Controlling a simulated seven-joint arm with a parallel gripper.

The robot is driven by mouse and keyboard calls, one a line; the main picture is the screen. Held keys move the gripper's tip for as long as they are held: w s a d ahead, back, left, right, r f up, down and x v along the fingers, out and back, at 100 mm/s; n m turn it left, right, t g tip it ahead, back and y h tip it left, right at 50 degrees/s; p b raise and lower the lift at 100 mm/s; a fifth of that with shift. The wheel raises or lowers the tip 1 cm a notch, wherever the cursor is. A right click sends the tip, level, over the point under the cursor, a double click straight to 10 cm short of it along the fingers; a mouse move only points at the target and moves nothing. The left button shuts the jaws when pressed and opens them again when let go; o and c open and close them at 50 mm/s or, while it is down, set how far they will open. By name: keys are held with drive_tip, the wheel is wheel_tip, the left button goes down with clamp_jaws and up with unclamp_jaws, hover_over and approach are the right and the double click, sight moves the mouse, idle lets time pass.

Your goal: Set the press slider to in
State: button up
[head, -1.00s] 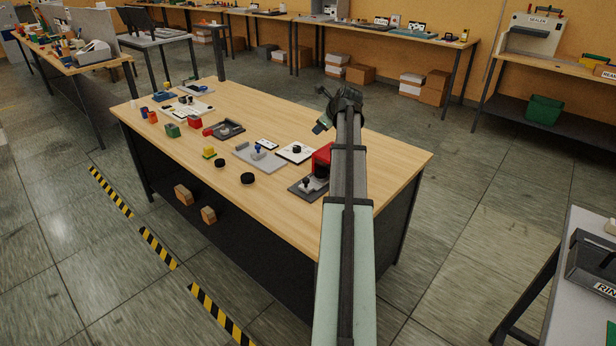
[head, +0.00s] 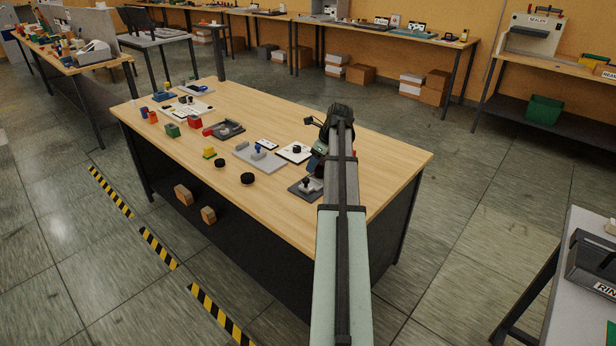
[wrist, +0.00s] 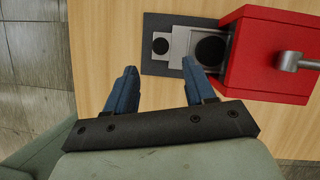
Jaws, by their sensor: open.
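The press has a red housing (wrist: 268,48) with a grey metal lever (wrist: 292,61) on the right of the wrist view. A dark base plate (wrist: 160,22) reaches left from under it. A light grey slider (wrist: 180,45) lies on this plate, with a black round knob (wrist: 161,45) at its outer end and a black disc (wrist: 208,49) near the housing. My gripper (wrist: 158,70) is open and empty; its blue fingers point toward the plate, the right fingertip close to the slider. Contact cannot be told. In the head view my arm hides the housing; the base plate (head: 299,190) shows.
The wooden table (head: 230,115) holds several other fixtures. A white plate (head: 294,153) with a black knob and a grey plate (head: 252,160) with a blue part lie left of the press. Two black discs (head: 247,179) lie nearer the front edge. The table's right side is clear.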

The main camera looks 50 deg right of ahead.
sight(306, 179)
drive_tip(key=x, duration=0.7)
drive_tip(key=shift+w+f, duration=0.15)
drive_tip(key=shift+f, duration=0.1)
clamp_jaws()
idle(0.3)
